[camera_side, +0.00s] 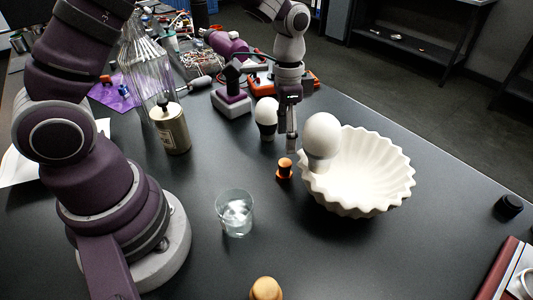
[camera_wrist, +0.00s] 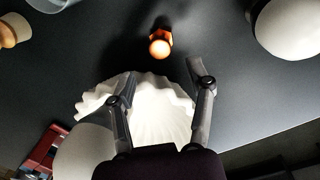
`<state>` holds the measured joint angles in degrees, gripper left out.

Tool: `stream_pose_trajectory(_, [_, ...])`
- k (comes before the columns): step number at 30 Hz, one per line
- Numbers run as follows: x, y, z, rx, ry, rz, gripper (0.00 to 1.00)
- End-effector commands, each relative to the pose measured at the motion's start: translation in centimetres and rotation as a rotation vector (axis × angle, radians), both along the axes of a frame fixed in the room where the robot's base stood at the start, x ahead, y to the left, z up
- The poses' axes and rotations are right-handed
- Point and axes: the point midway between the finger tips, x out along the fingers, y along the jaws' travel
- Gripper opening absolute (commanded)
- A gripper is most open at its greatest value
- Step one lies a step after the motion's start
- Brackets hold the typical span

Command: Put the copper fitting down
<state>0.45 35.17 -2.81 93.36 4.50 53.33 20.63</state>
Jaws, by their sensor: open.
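The copper fitting (camera_side: 284,169) is a small orange piece standing on the dark table, just left of the white fluted bowl (camera_side: 385,190). In the wrist view the fitting (camera_wrist: 160,44) lies beyond my fingertips, near the top centre. My gripper (camera_side: 291,143) is above and slightly behind it in the side view, pointing down. In the wrist view the fingers of my gripper (camera_wrist: 162,70) are spread apart with nothing between them. I see no contact between the fingers and the fitting.
A white bulb (camera_side: 322,137) stands at the bowl's left edge, and another bulb (camera_side: 266,114) is left of my gripper. A drinking glass (camera_side: 235,213), a cream bottle (camera_side: 171,128) and a wooden piece (camera_side: 266,289) stand further left and in front. The front right table is mostly clear.

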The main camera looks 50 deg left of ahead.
Motion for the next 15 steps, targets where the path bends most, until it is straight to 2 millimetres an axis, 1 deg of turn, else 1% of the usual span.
stream_pose_trajectory(1, [0.2, 0.1, 1.2, -0.001, -0.006, 0.000, 0.54])
stream_pose_trajectory(4, [0.2, 0.3, 3.2, 0.000, -0.006, 0.001, 0.54])
stream_pose_trajectory(7, [0.3, 0.4, 4.6, -0.001, -0.004, 0.001, 0.54])
stream_pose_trajectory(11, [0.2, 0.4, 5.6, 0.001, -0.005, 0.003, 0.54])
stream_pose_trajectory(14, [-0.5, 0.6, 7.1, 0.009, -0.042, 0.034, 0.54])
stream_pose_trajectory(15, [-1.1, 0.8, 8.0, 0.014, -0.071, 0.060, 0.54])
